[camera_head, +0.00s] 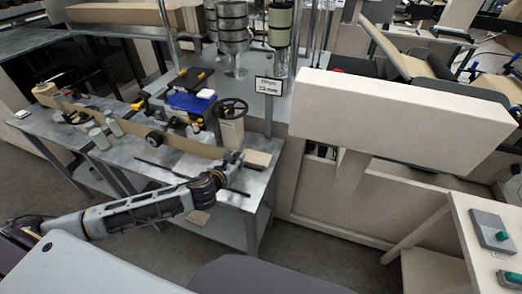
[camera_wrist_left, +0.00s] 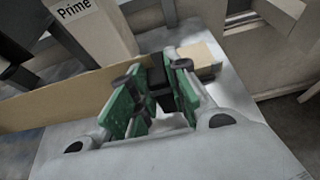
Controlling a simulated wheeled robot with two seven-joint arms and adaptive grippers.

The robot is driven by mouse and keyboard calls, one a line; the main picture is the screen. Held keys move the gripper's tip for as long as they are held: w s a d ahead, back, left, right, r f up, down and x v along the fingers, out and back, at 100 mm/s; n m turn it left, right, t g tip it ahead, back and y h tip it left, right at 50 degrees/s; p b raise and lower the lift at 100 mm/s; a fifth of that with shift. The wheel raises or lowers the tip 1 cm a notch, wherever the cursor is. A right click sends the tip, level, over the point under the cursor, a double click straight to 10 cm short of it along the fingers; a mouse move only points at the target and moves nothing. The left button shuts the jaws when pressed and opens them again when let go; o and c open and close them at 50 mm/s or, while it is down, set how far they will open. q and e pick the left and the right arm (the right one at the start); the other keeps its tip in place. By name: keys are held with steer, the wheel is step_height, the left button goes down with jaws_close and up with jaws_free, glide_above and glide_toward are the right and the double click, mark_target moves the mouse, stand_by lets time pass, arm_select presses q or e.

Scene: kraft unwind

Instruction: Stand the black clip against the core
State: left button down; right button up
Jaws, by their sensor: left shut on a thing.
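My left gripper (camera_head: 234,158) reaches over the right end of the grey table, close to the foot of a pale upright body. In the left wrist view its green-padded fingers (camera_wrist_left: 158,92) are closed around a small black piece, which looks like the black clip (camera_wrist_left: 158,76); the fingers hide part of it. The pale body (camera_head: 231,133), under a black handwheel, bears the word "Prime" in the left wrist view (camera_wrist_left: 92,28). I cannot tell whether it is the core. The clip cannot be made out in the head view. My right gripper is not in view.
A long brown kraft strip (camera_head: 185,143) stands along the table (camera_head: 145,172); it also shows in the left wrist view (camera_wrist_left: 62,104). A tan block (camera_head: 258,159) lies at the table's right end. A blue item (camera_head: 190,102) and thin black rods (camera_head: 153,165) are nearby.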

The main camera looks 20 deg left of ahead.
arm_select(q)
steer(key=shift+r, duration=0.1)
steer(key=shift+w, duration=0.15)
stand_by(0.3)
steer(key=p, duration=0.2)
glide_above(254, 146)
steer(key=shift+d, duration=0.15)
stand_by(0.7)
steer(key=shift+f, duration=1.8)
steer(key=shift+f, duration=0.1)
